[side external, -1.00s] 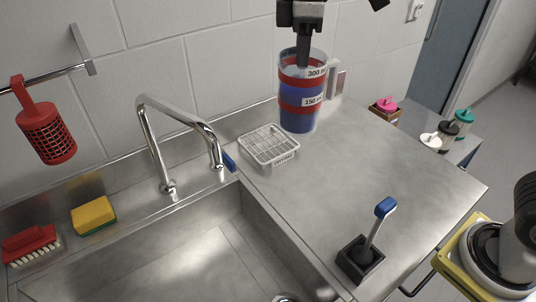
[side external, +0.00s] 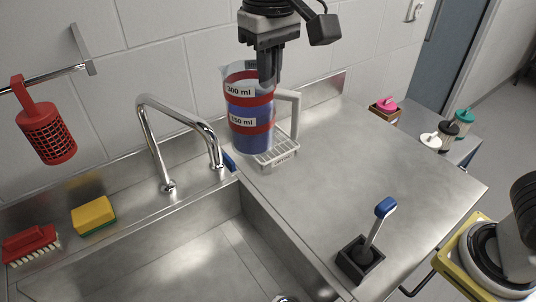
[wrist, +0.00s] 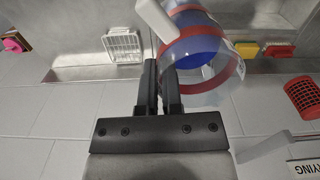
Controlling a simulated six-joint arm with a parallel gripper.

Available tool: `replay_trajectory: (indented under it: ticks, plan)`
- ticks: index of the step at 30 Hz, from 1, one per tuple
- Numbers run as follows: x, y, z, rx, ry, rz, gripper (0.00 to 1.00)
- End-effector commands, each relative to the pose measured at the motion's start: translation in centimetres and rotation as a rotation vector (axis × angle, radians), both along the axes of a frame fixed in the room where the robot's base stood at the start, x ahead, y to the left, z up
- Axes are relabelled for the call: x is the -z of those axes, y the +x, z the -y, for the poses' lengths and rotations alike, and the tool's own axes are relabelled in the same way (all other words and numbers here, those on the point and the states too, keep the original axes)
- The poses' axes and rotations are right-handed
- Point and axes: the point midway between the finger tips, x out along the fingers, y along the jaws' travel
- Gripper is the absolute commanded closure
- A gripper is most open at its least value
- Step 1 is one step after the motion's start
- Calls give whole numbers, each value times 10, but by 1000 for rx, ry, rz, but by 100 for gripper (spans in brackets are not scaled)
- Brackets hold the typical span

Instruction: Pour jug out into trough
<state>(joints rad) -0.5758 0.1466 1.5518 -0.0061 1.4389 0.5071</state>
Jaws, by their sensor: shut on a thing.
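The jug (side external: 250,112) is clear with red bands, "300 ml" and "150 ml" labels, a white handle on its right, and blue contents. My gripper (side external: 268,78) is shut on the jug's wall at the rim; in the wrist view my fingers (wrist: 160,85) meet the rim of the jug (wrist: 200,48). The jug is nearly upright and overlaps the white rack in the side view, apparently held above the counter. The steel sink basin (side external: 190,255), which I take as the trough, lies in front and below. The jug is not over it.
The faucet (side external: 150,135) arches just left of the jug. The white wire rack (side external: 280,157) sits below and beside it. A blue-handled brush (side external: 375,230) stands in a black holder at the counter's front. A yellow sponge (side external: 93,215) and red brush (side external: 30,243) lie at left.

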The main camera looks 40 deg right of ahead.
Motion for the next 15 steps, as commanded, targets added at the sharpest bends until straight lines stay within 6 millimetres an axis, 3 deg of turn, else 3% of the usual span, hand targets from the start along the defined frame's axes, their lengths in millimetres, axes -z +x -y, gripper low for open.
replay_trajectory:
  ticks: [15]
  plan:
    - [-1, -18, -40, 454, 5, 4, 100]
